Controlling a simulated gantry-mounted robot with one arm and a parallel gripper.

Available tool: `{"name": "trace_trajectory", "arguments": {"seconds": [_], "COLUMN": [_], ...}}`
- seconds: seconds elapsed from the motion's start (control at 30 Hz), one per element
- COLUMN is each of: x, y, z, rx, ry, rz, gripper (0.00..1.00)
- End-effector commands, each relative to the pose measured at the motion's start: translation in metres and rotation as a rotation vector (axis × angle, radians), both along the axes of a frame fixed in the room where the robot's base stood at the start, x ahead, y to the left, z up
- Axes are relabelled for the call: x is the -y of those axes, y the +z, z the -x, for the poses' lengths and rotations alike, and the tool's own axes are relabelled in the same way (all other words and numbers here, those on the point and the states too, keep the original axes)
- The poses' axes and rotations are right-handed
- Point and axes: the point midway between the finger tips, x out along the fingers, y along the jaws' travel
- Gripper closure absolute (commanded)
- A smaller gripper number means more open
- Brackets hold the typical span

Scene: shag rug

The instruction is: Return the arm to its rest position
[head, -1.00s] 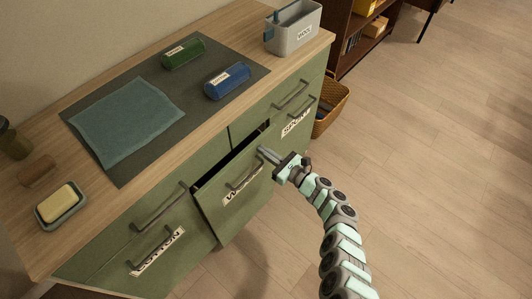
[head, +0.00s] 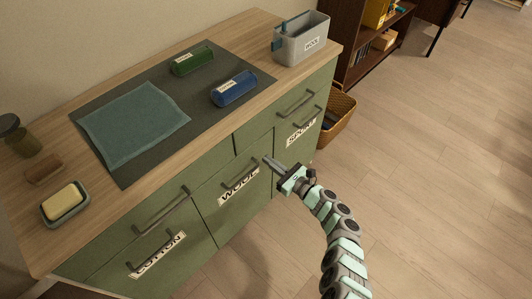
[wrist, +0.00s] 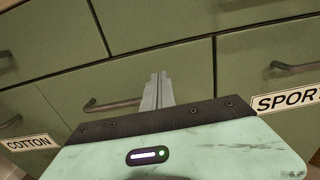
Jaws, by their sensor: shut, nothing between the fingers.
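My gripper (head: 271,164) is in front of the green cabinet (head: 225,152), close to the upper part of the WOOL drawer (head: 229,201). Its fingers are shut with nothing between them. In the wrist view the closed fingers (wrist: 157,90) point at the cabinet front, near a dark bar handle (wrist: 112,105). I cannot tell whether the fingertips touch the front. The WOOL drawer looks closed, flush with the fronts beside it. My arm curves down to the lower right in the head view.
A wicker basket (head: 338,115) stands right of the cabinet. The floor (head: 430,180) at right is clear.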

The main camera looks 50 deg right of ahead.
Motion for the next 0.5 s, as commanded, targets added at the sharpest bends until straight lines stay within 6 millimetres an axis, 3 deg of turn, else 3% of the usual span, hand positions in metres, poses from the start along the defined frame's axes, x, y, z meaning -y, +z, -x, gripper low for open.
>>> {"name": "trace_trajectory", "arguments": {"seconds": [0.03,0.2,0.5], "x": [0.002,0.003,0.002], "y": [0.005,0.003,0.000], "z": [0.016,0.054,0.091], "rx": [-0.004,-0.005,-0.003], "ry": [-0.009,-0.007,-0.005], "rz": [-0.002,-0.002,-0.001], "gripper": [1.00,1.00,1.00]}}
